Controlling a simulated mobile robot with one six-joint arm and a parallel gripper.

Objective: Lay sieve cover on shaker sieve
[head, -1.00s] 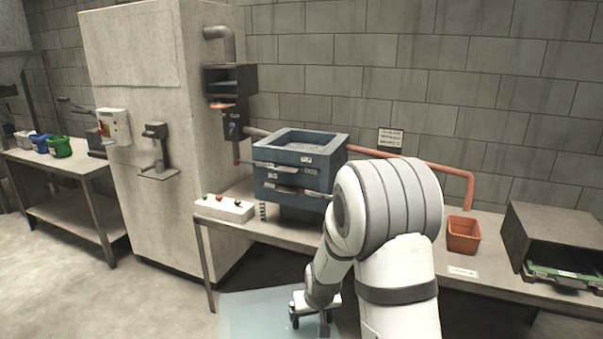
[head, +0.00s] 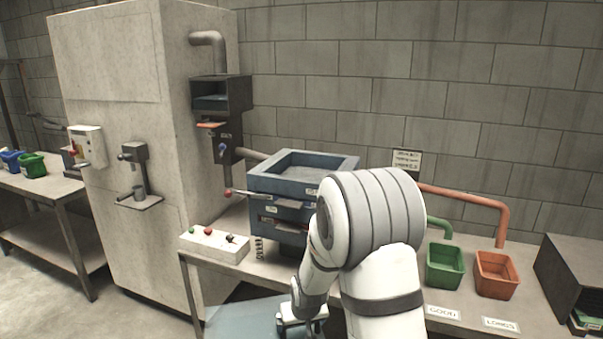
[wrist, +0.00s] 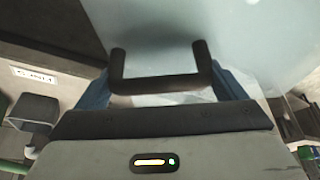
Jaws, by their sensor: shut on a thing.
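The shaker sieve (head: 256,185) is a stack of blue square frames on the bench, with an open top, left of my arm in the head view. My gripper (head: 303,325) is low, in front of the bench. It is shut on the sieve cover (head: 245,318), a pale blue translucent sheet held below bench height, apart from the sieve. In the wrist view the cover (wrist: 240,30) fills the upper middle, with its dark U-shaped handle (wrist: 160,84) near my gripper. My arm hides part of the sieve's right side.
A white control box (head: 214,245) with buttons sits on the bench left of the sieve. Green (head: 444,265) and orange (head: 497,274) bins stand right of my arm. A pipe and chute (head: 221,97) hang above and behind the sieve. Floor at lower left is clear.

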